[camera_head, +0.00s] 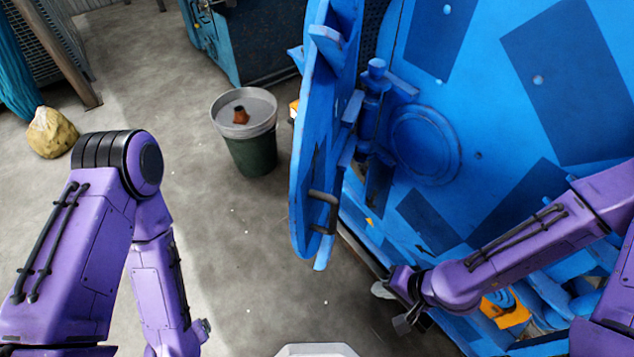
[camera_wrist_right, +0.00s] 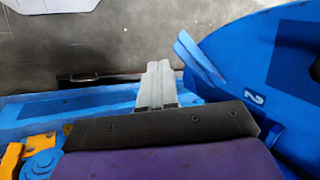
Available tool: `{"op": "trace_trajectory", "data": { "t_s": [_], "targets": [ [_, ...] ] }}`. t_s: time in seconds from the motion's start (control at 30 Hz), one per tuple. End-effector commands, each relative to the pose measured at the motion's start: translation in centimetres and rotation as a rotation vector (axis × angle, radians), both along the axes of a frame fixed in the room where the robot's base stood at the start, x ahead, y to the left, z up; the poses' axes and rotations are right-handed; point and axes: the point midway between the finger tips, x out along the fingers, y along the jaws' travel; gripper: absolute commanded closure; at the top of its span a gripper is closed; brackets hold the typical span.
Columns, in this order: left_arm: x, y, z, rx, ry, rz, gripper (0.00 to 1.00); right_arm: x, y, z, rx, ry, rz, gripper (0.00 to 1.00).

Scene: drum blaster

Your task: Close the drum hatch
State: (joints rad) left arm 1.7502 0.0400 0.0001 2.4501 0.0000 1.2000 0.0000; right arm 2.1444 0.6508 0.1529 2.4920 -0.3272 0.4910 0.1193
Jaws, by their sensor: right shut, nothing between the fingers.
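The round blue drum hatch (camera_head: 306,170) stands open in the head view, seen nearly edge-on, with a dark handle (camera_head: 325,210) low on its right-hand face. The blue drum (camera_head: 460,60) fills the right side. My right gripper (camera_head: 403,324) is below and right of the hatch, apart from the handle. In the right wrist view its pale fingers (camera_wrist_right: 157,85) are together and empty. A curved blue panel (camera_wrist_right: 285,90) beside them, marked 2, looks like the hatch. My left arm reaches down at the left; its gripper's fingers (camera_head: 203,330) are barely visible.
A dark green bin (camera_head: 252,152) with a grey rim stands left of the hatch. A yellowish sack (camera_head: 52,132) lies at the far left. A blue machine (camera_head: 245,45) stands at the back. The concrete floor left of the hatch is mostly clear.

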Motion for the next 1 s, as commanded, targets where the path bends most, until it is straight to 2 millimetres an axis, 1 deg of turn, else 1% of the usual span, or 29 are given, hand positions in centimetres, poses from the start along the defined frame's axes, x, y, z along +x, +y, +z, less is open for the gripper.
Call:
{"op": "trace_trajectory", "data": {
  "t_s": [0.03,0.07,0.1,0.2,0.3,0.37,0.47,0.6,0.77,0.8,1.0],
  "targets": [
    [0.0,0.0,5.5,0.000,0.000,0.000,0.16,0.9,1.0,7.0,0.056,-0.028,0.022,1.00],
    [0.0,0.0,6.8,0.000,0.000,0.000,0.16,1.3,1.5,9.2,0.085,-0.042,0.041,1.00],
    [0.0,0.0,8.4,0.000,0.000,0.000,0.16,1.8,2.1,11.9,0.121,-0.063,0.068,1.00],
    [0.0,0.0,11.3,0.000,0.000,0.000,0.16,2.6,3.3,17.0,0.185,-0.105,0.122,1.00],
    [0.0,0.0,12.6,0.000,0.000,0.000,0.16,3.0,3.8,19.7,0.220,-0.134,0.159,1.00],
    [0.0,0.0,12.6,0.000,0.000,0.000,0.16,3.1,4.0,20.2,0.228,-0.143,0.172,1.00],
    [0.0,0.0,11.4,0.000,0.000,0.000,0.16,3.2,4.4,19.4,0.232,-0.148,0.181,1.00],
    [0.0,0.0,8.2,0.000,0.000,0.000,0.16,3.7,5.8,17.1,0.230,-0.147,0.185,1.00],
    [0.0,0.0,4.5,0.000,0.000,0.000,0.16,4.4,7.6,15.2,0.230,-0.148,0.182,1.00],
    [0.0,0.0,5.0,-0.001,0.001,0.000,0.16,4.5,8.2,15.2,0.228,-0.144,0.183,1.00],
    [0.0,0.0,4.8,0.000,0.000,0.000,0.16,5.5,11.2,12.7,0.232,-0.140,0.180,1.00]
  ]
}}
